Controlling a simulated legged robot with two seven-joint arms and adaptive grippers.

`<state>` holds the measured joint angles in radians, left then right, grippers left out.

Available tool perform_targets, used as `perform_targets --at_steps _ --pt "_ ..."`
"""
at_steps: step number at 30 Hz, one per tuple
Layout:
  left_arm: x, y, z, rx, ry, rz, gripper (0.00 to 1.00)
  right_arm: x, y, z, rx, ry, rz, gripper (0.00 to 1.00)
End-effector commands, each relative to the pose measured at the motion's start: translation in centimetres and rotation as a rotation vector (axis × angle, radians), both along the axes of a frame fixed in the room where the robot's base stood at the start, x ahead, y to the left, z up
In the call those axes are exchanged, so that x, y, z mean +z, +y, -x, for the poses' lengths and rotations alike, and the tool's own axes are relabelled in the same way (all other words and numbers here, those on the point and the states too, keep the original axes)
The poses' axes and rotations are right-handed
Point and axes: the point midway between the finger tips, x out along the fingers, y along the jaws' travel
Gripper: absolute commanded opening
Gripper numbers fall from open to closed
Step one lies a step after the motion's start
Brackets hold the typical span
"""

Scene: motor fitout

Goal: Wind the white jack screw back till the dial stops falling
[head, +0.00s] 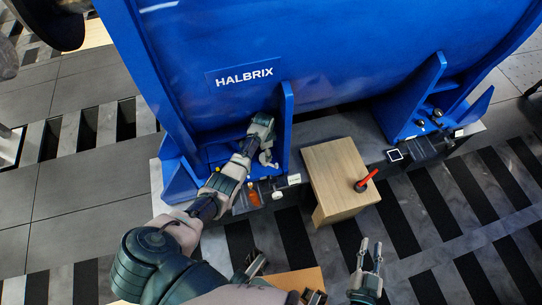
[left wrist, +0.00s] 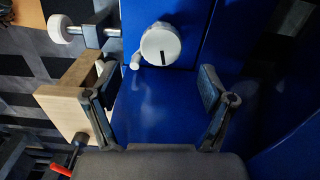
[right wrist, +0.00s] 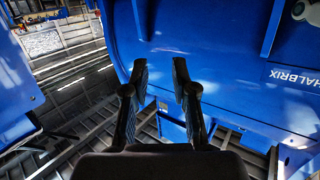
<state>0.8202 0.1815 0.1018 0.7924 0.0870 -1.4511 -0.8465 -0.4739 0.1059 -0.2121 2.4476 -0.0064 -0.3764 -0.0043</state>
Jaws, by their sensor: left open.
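A white round knob with a black line and a small side handle (left wrist: 160,44) sits against the blue motor foot in the left wrist view; it looks like the white jack screw. My left gripper (left wrist: 155,74) is open, with the knob beyond and between its fingertips, not gripped. In the head view its arm reaches down to the motor's left foot, where the left gripper (head: 262,137) hides part of the screw. My right gripper (head: 370,250) is open and empty in front of the motor; it also shows in the right wrist view (right wrist: 160,68). I cannot make out a dial face.
The blue HALBRIX motor (head: 330,55) fills the back. A wooden block (head: 335,172) stands between its feet, with a red-handled part (head: 367,181) by its right edge. A white-framed square (head: 394,155) sits near the right foot. A metal rod ends in another white knob (left wrist: 63,29).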

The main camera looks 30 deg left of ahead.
Motion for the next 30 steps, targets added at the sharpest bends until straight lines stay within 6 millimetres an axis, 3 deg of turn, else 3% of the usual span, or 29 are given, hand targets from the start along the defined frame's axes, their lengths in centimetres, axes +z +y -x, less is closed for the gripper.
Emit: perform_targets --at_steps 3,9,16,25,26,30 --pt "-2.4 0.0 0.2 0.0 0.006 0.0 0.82 1.4 0.4 -0.5 0.001 -0.132 -0.041 0.27" --pt "-4.5 -0.1 0.2 0.001 0.006 -0.004 0.82 4.4 0.5 -0.4 0.0 -0.34 -0.107 0.27" --pt "-5.4 -0.2 0.1 0.001 0.001 -0.006 0.82 6.3 0.4 0.1 -0.001 -0.468 -0.148 0.27" --pt "-5.5 0.0 0.1 0.002 0.0 -0.002 0.82 6.7 0.7 0.2 -0.001 -0.487 -0.148 0.27" --pt "-5.5 0.0 0.1 0.002 0.0 -0.002 0.8 6.7 0.7 0.2 -0.001 -0.486 -0.148 0.27" --pt "-5.5 -0.1 0.1 0.001 -0.001 -0.003 0.45 6.5 0.6 -0.1 -0.001 -0.483 -0.15 0.27"
